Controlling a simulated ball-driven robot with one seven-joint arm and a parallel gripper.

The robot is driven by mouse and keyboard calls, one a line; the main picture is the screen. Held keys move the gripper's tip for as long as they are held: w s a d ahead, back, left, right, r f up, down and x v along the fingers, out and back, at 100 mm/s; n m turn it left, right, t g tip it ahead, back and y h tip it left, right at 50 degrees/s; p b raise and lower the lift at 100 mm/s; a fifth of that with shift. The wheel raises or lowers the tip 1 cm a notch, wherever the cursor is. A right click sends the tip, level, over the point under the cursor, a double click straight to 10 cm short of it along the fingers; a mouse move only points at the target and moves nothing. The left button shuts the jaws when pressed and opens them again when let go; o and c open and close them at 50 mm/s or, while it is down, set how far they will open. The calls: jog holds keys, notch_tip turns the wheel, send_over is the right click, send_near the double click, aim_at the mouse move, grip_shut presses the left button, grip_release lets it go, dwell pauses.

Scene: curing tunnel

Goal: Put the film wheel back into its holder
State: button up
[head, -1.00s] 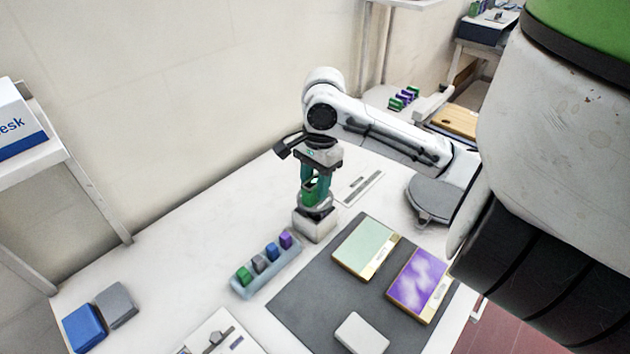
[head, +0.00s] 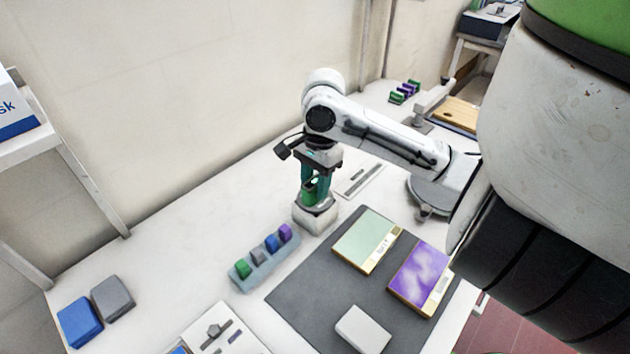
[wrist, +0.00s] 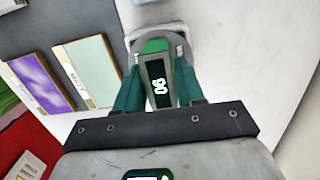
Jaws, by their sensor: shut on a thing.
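My gripper (head: 311,190), with teal fingers, points down and is shut on the green upper part of the film wheel (wrist: 155,46). A dark label reading "90" or "06" shows between the fingers in the wrist view, with a grey round rim around the green part. The white block-shaped holder (head: 316,217) stands on the table directly under the wheel. The wheel's lower part is at the top of the holder; I cannot tell whether it is fully seated. The fingers hide part of the wheel.
A blue-grey rack (head: 264,268) with several coloured blocks stands just in front. A dark mat (head: 310,282) holds a green panel (head: 367,240), a purple panel (head: 420,277) and a white block (head: 362,329). A ruler-like strip (head: 360,181) lies behind the mat.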

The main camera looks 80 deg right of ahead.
jog(key=shift+f, duration=0.1)
jog(key=o, duration=1.6)
jog(key=shift+o, duration=0.2)
notch_tip(320, 180, up, 7)
jog(key=p, duration=0.7)
jog(key=shift+p, duration=0.3)
dwell(0.4)
